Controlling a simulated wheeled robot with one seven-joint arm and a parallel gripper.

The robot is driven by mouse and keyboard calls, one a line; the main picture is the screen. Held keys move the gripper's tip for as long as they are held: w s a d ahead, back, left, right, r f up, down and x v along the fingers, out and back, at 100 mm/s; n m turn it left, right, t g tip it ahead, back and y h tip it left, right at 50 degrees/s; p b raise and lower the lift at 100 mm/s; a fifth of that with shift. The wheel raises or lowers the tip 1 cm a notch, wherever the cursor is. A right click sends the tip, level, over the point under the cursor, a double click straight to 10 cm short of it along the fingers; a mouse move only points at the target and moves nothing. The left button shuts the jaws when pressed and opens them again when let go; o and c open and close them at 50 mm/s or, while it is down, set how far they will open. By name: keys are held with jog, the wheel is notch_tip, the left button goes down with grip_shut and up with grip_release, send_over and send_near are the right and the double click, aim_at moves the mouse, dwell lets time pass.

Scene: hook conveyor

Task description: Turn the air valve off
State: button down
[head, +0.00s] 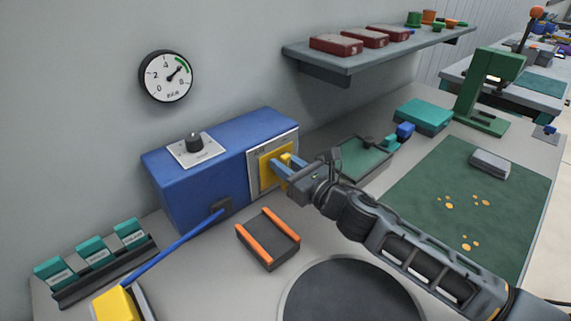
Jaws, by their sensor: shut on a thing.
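A blue box (205,170) stands against the wall at the left. On its right-hand face is a pale plate (254,181) with a yellow square and a yellow handle, which I take to be the air valve (266,168). My gripper (281,167) reaches in from the right and is shut on the yellow handle. Its blue-grey fingers partly hide the handle, so I cannot tell its exact angle. A round pressure gauge (166,76) hangs on the wall above, its needle pointing up and right, under the green band.
A black knob (194,143) stands on top of the box. A dark block with orange strips (267,239) and a round dark disc (350,293) lie in front. A blue rod (172,249) slants at the left. A shelf (375,50) overhangs behind. A green mat (440,200) lies right.

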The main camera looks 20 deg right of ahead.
jog(key=m, duration=0.2)
jog(key=d+m+b, duration=0.1)
jog(key=m, duration=0.1)
jog(key=shift+w+f+m, duration=0.15)
jog(key=shift+m, duration=0.25)
jog(key=m, duration=0.3)
jog(key=d+f+m+b, duration=0.1)
jog(key=m, duration=0.5)
jog(key=shift+w+d+f+b, duration=0.15)
jog(key=shift+w+f+b, duration=0.05)
jog(key=shift+b, duration=0.1)
jog(key=shift+d+f+m, duration=0.1)
jog(key=shift+f+m, duration=0.1)
jog(key=shift+m, duration=0.8)
jog(key=shift+f+m, duration=0.2)
jog(key=shift+m, duration=0.8)
jog(key=c, duration=1)
grip_release()
jog(key=shift+o, duration=0.2)
jog(key=shift+s, duration=0.1)
